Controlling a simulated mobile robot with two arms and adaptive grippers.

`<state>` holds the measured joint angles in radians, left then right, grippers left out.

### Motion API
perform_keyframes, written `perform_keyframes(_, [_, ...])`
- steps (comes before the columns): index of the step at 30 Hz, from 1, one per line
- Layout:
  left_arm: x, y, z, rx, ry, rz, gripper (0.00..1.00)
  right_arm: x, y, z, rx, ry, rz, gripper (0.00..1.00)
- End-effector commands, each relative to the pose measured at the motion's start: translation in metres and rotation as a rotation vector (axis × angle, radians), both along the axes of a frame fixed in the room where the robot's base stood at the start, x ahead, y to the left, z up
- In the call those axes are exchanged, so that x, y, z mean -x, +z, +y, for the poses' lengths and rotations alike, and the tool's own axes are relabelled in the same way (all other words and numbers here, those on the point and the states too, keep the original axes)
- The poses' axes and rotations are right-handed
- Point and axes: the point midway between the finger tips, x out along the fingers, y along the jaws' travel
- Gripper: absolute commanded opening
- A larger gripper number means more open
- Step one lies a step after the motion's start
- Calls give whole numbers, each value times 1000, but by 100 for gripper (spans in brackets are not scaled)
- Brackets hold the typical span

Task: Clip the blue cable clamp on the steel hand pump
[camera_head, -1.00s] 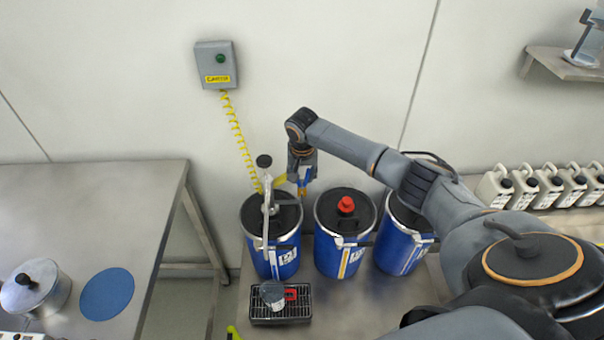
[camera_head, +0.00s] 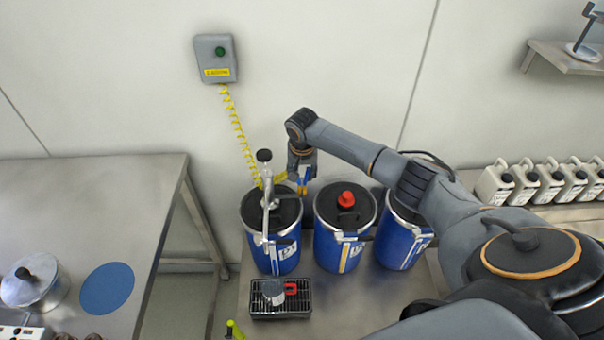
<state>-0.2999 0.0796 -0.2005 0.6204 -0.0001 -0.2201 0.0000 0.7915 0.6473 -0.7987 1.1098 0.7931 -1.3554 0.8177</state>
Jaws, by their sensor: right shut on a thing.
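The steel hand pump (camera_head: 268,206) stands upright on the left blue drum, with a black knob on top and a spout down the front. My right gripper (camera_head: 302,186) is just right of the pump's upper part, above the drum's rear rim. It is shut on a small blue piece, which looks like the cable clamp (camera_head: 305,186); the gripper partly hides it. A yellow piece reaches from there toward the pump. I cannot tell whether the clamp touches the pump. My left gripper is not in view.
A yellow coiled cable (camera_head: 240,130) hangs from a grey wall box (camera_head: 216,58) toward the pump. Two more blue drums (camera_head: 340,250) stand to the right, one with a red cap. A black grate tray (camera_head: 281,311) with a metal cup is in front. A steel table (camera_head: 90,215) is left.

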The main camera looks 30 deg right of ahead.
Motion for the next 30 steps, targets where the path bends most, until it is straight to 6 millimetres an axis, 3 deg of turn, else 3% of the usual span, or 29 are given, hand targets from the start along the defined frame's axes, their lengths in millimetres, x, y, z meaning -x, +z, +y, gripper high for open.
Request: perform_keyframes(30, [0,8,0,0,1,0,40,0,0,0,0,0,0,23])
